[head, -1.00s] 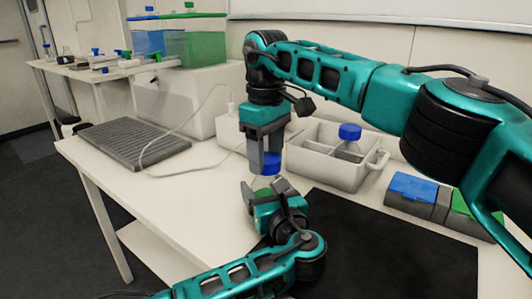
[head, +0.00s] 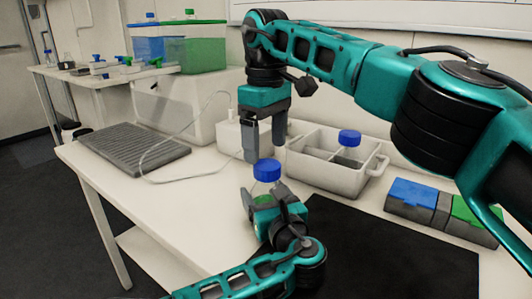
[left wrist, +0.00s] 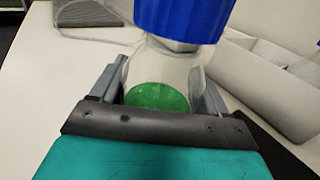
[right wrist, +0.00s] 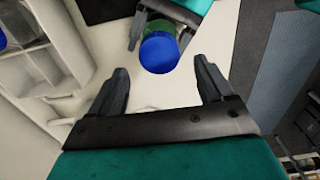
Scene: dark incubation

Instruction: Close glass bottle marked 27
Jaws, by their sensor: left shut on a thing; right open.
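The glass bottle (left wrist: 165,75) is held upright in my left gripper (left wrist: 160,95), with green contents at its bottom. A blue cap (head: 267,170) sits on its mouth; it also shows in the left wrist view (left wrist: 185,15) and in the right wrist view (right wrist: 159,53). I cannot read a number on the bottle. My left gripper is shut around the bottle's body. My right gripper (head: 264,148) is open and empty, just above the cap, fingers pointing down; in the right wrist view its fingers stand apart on either side (right wrist: 160,88).
A white divided box (head: 320,178) holds another blue-capped bottle (head: 349,138). Blue and green lidded boxes (head: 415,193) stand at the right, near a black mat (head: 400,250). A grey ridged rack (head: 130,145) lies at the left. Free white table lies left of the bottle.

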